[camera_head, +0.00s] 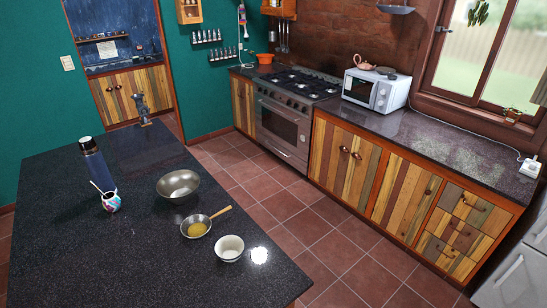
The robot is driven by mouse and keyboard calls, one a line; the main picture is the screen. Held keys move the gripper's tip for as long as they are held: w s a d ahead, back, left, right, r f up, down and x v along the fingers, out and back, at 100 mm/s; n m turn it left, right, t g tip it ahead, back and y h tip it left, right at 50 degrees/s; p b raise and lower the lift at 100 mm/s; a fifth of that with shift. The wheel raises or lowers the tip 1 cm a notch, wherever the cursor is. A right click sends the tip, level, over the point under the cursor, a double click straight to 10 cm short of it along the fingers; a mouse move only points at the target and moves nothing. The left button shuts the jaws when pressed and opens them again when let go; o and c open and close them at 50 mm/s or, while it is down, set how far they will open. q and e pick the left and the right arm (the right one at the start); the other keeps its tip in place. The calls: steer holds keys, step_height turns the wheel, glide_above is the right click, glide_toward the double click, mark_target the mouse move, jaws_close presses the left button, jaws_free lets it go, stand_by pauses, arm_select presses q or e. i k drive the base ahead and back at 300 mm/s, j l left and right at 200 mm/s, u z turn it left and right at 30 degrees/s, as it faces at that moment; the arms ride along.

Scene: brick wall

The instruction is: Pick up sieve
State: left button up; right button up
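The sieve (206,218), a small round bowl shape with a light wooden handle, rests on the dark speckled countertop (130,255). Its handle points up and to the right. Something yellow shows inside it; I cannot tell what it is. Neither of my grippers is in view.
A metal bowl (178,185) stands behind the sieve and a white bowl (230,248) in front to its right. A dark flask (95,163) and a patterned cup (111,201) with a straw stand at left. The counter's front left is clear. A stove (285,125) stands across the tiled floor.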

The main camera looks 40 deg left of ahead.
mark_target(197, 226)
steer(key=u, duration=2)
